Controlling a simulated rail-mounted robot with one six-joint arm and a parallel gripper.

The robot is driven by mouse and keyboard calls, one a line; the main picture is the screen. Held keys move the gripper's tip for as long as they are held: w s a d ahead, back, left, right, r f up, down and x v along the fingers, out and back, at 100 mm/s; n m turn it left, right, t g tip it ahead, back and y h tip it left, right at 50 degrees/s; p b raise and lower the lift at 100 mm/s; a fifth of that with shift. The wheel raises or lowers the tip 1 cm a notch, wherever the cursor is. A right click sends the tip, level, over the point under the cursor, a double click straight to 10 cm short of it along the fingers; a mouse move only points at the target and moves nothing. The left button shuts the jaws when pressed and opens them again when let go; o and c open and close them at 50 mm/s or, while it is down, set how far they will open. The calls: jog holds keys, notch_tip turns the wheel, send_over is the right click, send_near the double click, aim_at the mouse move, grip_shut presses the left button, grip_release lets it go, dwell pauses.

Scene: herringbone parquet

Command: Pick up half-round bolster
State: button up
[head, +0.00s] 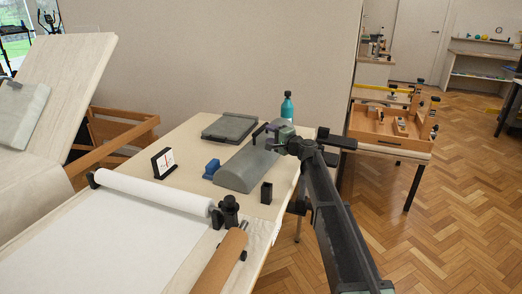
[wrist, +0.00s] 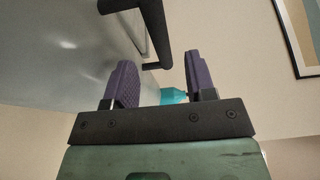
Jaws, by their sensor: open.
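My gripper (head: 273,137) is above the bolster's far right end. In the wrist view my gripper (wrist: 162,82) is open, its two purple pads apart with no object clearly held between them. A smooth grey surface (wrist: 60,60), apparently the bolster, fills the left of that view. A black bar-like handle (wrist: 155,30) stands out from it just ahead of the pads. Whether the pads touch the grey surface, I cannot tell.
A teal bottle (head: 287,108) stands behind my gripper. A blue block (head: 211,168), a black cup-like holder (head: 266,193), a white display card (head: 163,163) and a dark grey flat cushion (head: 229,127) are around the bolster. A paper roll (head: 152,190) lies in front.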

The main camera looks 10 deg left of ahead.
aim_at(262, 129)
jog(key=x, duration=0.5)
jog(key=shift+a, duration=0.1)
grip_shut()
dwell(1.2)
